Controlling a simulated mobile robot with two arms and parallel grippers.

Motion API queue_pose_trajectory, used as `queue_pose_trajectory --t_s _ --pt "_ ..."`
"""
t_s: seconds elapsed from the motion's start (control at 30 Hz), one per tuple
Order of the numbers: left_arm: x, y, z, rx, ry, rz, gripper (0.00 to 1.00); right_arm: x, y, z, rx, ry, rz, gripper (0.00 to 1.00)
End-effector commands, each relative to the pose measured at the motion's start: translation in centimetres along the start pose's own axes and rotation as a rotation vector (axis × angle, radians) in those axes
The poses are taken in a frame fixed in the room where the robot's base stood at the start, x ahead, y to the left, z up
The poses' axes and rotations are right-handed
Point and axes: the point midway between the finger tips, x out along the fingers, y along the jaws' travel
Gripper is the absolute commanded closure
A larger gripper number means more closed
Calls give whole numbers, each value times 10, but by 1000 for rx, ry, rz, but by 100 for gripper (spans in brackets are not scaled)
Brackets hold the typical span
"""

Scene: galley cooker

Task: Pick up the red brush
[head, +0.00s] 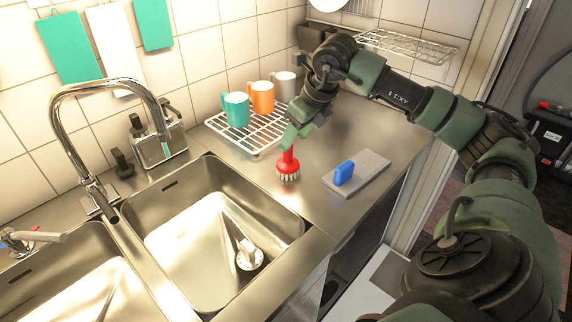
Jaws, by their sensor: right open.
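The red brush (288,166) stands upright on the steel counter, bristles down, just right of the sink. Its red head and pale bristles show. The top of its handle is hidden by or lies close under my right gripper (291,143). My right arm comes in from the right and its gripper points down at the brush from above. The gripper is open, and its fingers are at the brush's top; I cannot tell whether they touch it. My left gripper is not in view.
A white rack (257,136) with a teal mug (235,110), an orange mug (262,98) and a grey mug (285,87) stands behind the brush. A grey board (362,176) with a blue object (344,173) lies to the right. The sink (165,238) is at the left.

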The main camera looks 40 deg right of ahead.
Motion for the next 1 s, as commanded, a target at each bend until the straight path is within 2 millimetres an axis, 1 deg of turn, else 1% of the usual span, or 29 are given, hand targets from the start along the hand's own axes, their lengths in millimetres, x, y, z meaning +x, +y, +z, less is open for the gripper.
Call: queue_pose_trajectory --t_s 0.13,0.3,0.4,0.5,0.7,0.73,0.77,0.8,0.9,1.0 --pt "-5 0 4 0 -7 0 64 16 1 0 -1 2 4 52" --pt "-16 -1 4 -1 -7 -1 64 41 3 -1 -1 2 6 52" --pt "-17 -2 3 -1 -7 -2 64 55 3 -1 0 0 7 52" --pt "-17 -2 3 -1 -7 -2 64 62 3 -1 -1 0 6 52" --pt "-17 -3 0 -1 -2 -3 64 63 3 -1 -2 -2 6 52" --pt "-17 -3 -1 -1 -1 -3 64 63 3 -1 -2 -2 6 55" --pt "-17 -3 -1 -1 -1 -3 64 63 3 -1 -2 -2 6 63" --pt "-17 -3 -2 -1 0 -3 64 63 3 -1 -2 -2 6 74" --pt "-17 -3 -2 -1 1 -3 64 63 3 -1 -2 -2 6 100" --pt "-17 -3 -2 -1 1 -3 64 63 3 -1 -2 -3 6 100"
